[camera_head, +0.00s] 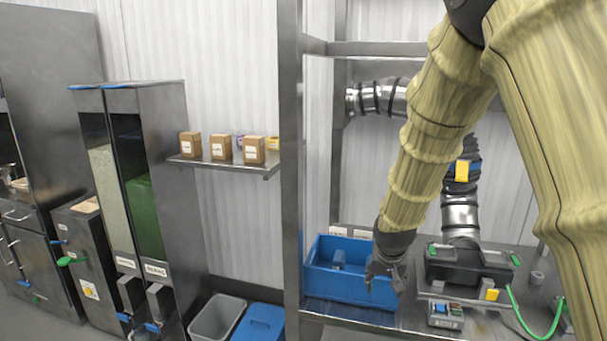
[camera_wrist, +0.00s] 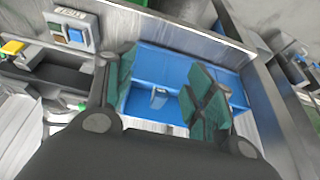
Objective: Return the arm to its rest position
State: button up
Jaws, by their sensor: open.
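My arm reaches down from the top right in the head view, in a yellowish sleeve. My gripper (camera_head: 385,279) is at its lower end, in front of the right part of a blue bin (camera_head: 345,287) on the metal shelf. In the wrist view my gripper (camera_wrist: 160,95) shows two dark green finger pads spread wide apart, with nothing between them. The blue bin (camera_wrist: 180,65) lies beyond the fingers, with a small grey-blue object (camera_wrist: 159,98) inside it. That object also shows in the head view (camera_head: 338,258).
A dark machine (camera_head: 468,264) with a ribbed duct and a small button box (camera_head: 444,314) stand right of the bin. A steel post (camera_head: 291,170) rises at its left. Boxes sit on a wall shelf (camera_head: 225,165). Tall dispensers (camera_head: 163,180) and floor bins (camera_head: 218,316) are further left.

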jog(key=s+f+g, duration=0.1)
jog(key=s+f, duration=0.4)
jog(key=f, duration=0.3)
jog(key=s+f+n+y, duration=0.1)
jog(key=s+f, duration=0.4)
jog(key=f, duration=0.3)
jog(key=s+f+g, duration=0.1)
jog(key=s+f, duration=0.4)
jog(key=f, duration=0.4)
jog(key=s+f, duration=0.4)
jog(key=s, duration=0.5)
jog(key=s+d+f+n+g, duration=0.1)
jog(key=s+f, duration=0.3)
jog(key=s, duration=0.5)
jog(key=s+f+g, duration=0.1)
jog(key=s+f, duration=0.4)
jog(key=s, duration=0.4)
jog(key=shift+s+d+n, duration=0.25)
jog(key=shift+d+n, duration=0.05)
jog(key=shift+d, duration=0.1)
